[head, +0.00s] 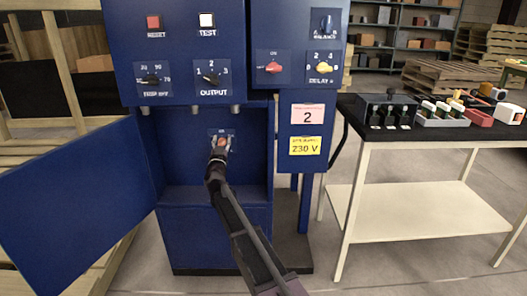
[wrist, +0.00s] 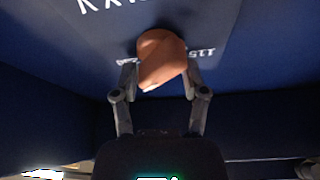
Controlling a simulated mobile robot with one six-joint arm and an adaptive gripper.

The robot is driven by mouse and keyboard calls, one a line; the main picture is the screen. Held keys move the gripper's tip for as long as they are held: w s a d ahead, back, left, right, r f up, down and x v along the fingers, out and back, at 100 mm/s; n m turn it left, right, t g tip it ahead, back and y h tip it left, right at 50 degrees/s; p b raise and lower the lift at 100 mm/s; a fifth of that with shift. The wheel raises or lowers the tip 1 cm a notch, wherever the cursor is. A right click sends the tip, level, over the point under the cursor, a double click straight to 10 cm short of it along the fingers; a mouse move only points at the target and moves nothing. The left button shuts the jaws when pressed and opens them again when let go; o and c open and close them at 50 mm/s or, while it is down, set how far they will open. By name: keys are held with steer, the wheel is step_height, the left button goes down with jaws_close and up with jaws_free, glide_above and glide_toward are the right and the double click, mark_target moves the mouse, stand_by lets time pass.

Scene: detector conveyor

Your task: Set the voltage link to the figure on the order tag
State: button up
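The voltage link is an orange-brown block with a pale mark on one edge (wrist: 162,60). It sits on a dark labelled plate in the recess of the blue cabinet and also shows in the head view (head: 221,142). The yellow order tag (head: 305,146) on the cabinet's right post reads 230 V. My gripper (wrist: 161,78) reaches into the recess, one finger on each side of the link; both fingertips appear to touch it. The plate's lettering beside the link is partly hidden by my fingers and hard to read.
A blue door (head: 75,205) hangs open at left. Knobs and buttons (head: 208,80) sit above the recess. A pink tag (head: 307,114) reads 2. A bench (head: 420,155) at right carries a dark switch box and small parts. Pallets and shelves stand behind.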

steer(key=n+y, duration=0.1)
steer(key=n, duration=0.1)
steer(key=shift+a+n, duration=0.1)
steer(key=shift+n, duration=0.2)
steer(key=d+b+v, duration=0.1)
steer(key=b+v, duration=0.5)
steer(key=v, duration=0.8)
step_height(320, 180, up, 8)
steer(key=s+d+n+g+y+p, duration=0.2)
steer(key=n+g+y+p, duration=0.4)
steer(key=p, duration=1.1)
steer(key=s+d+r+m+g+p, duration=0.1)
steer(key=s+d+r+g+p, duration=0.2)
steer(key=p, duration=0.6)
steer(key=s+d+r+m+g+h+p, duration=0.1)
steer(key=s+d+r+g+p, duration=0.2)
steer(key=s+d+g+p, duration=0.3)
steer(key=s+d+p, duration=0.1)
steer(key=d+p, duration=0.2)
steer(key=p, duration=0.1)
steer(key=shift+s+d+r, duration=0.2)
steer(key=shift+s+r, duration=0.1)
